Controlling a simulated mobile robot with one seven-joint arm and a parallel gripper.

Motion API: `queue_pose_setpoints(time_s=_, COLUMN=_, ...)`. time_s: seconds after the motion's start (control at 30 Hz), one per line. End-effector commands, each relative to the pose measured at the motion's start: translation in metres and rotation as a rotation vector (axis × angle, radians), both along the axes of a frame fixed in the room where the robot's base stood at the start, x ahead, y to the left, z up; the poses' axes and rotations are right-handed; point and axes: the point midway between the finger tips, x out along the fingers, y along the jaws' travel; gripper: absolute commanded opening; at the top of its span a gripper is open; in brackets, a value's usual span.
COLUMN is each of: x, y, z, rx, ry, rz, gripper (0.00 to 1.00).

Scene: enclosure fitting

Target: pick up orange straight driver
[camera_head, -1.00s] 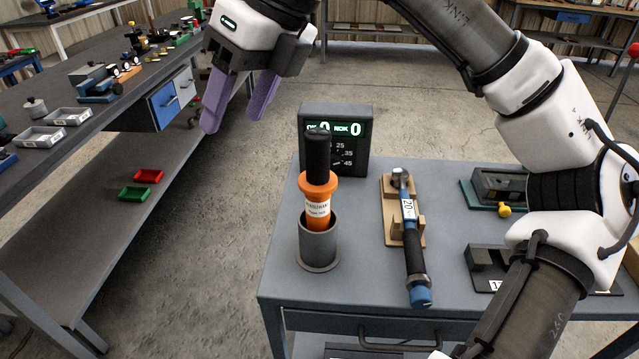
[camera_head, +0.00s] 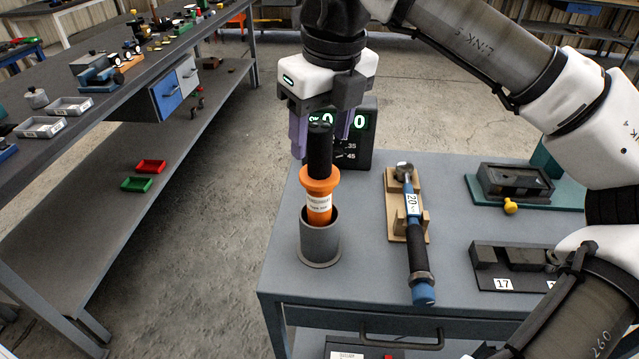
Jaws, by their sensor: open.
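The orange straight driver (camera_head: 319,205) stands upright in a grey cup-like holder (camera_head: 320,241) at the left side of the grey table. It has a black upper body, an orange collar and a white label on its orange lower part. My gripper (camera_head: 322,150) points down with its purple fingers apart. In the picture the fingers show behind and to either side of the driver's black top. The driver hides part of the fingers, and I cannot tell whether they touch it. Nothing shows held.
A dark display box (camera_head: 362,150) stands close behind the gripper. A blue-ended torque wrench (camera_head: 415,240) labelled 20 lies on a wooden cradle to the driver's right. Dark fixtures (camera_head: 512,183) sit further right. Open floor lies left of the table.

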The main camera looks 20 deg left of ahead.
Motion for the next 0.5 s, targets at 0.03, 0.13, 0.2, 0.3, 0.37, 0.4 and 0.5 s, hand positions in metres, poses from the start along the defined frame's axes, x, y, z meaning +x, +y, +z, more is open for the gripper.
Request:
queue_pose_setpoints(time_s=0.03, x=0.001, y=0.001, z=-0.005, rx=0.000, ry=0.003, rz=0.002, gripper=0.58)
queue_pose_setpoints(time_s=0.13, x=0.004, y=0.005, z=-0.019, rx=0.000, ry=0.006, rz=0.003, gripper=0.58)
queue_pose_setpoints(time_s=0.2, x=0.006, y=0.006, z=-0.031, rx=0.000, ry=0.004, rz=0.003, gripper=0.58)
queue_pose_setpoints(time_s=0.3, x=0.007, y=0.008, z=-0.041, rx=0.000, ry=0.002, rz=0.001, gripper=0.58)
queue_pose_setpoints(time_s=0.37, x=0.007, y=0.008, z=-0.045, rx=0.000, ry=0.002, rz=0.001, gripper=0.58)
queue_pose_setpoints(time_s=0.4, x=0.007, y=0.008, z=-0.046, rx=0.001, ry=0.002, rz=0.001, gripper=0.58)
queue_pose_setpoints(time_s=0.5, x=0.007, y=0.009, z=-0.046, rx=0.001, ry=0.002, rz=0.001, gripper=0.58)
